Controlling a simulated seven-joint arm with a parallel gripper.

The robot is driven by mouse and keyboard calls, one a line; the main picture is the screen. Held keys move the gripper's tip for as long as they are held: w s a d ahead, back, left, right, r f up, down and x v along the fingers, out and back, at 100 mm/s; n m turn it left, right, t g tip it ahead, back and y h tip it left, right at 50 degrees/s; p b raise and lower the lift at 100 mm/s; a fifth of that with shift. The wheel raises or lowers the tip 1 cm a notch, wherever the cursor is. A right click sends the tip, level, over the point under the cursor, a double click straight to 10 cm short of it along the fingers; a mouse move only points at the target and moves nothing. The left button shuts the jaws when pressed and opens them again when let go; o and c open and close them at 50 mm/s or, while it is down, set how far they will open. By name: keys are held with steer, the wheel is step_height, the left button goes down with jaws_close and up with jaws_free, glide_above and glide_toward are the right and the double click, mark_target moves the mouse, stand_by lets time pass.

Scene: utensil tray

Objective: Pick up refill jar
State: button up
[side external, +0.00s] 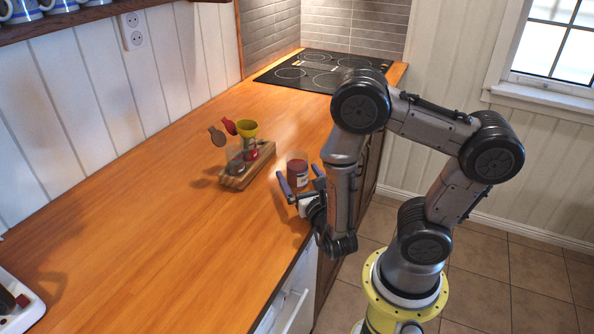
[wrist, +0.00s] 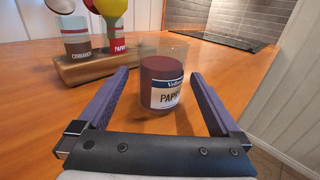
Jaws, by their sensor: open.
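The refill jar (side external: 298,171) is a clear jar with dark red contents and a white label. It stands upright on the wooden counter near its front edge. In the wrist view the jar (wrist: 163,80) shows a label starting "PAP", and its upper part looks empty. My gripper (side external: 300,180) is low over the counter at the jar. In the wrist view my gripper (wrist: 160,82) is open, with one finger on each side of the jar and a visible gap at both sides. The fingers do not appear to touch it.
A wooden rack (side external: 247,168) holds small spice jars, one labelled "CINNAMON" (wrist: 77,44), with a yellow funnel (side external: 246,129) on top of another. A black hob (side external: 320,72) lies at the far end. A white object (side external: 17,303) sits at the near left. The counter between is clear.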

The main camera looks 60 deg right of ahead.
steer(key=shift+w+d, duration=0.2)
steer(key=shift+d, duration=0.05)
steer(key=shift+c, duration=0.3)
jaws_close()
steer(key=shift+r, duration=0.1)
step_height(320, 180, up, 10)
steer(key=shift+f, duration=0.1)
stand_by(0.6)
steer(key=shift+w, duration=0.1)
steer(key=shift+w+d, duration=0.15)
steer(key=shift+w, duration=0.15)
steer(key=w+d+r+n, duration=0.1)
steer(key=w+d, duration=0.3)
steer(key=w, duration=0.4)
steer(key=shift+w+d+r+n, duration=0.2)
steer(key=shift+d+r+n, duration=0.1)
steer(key=shift+d+r, duration=0.15)
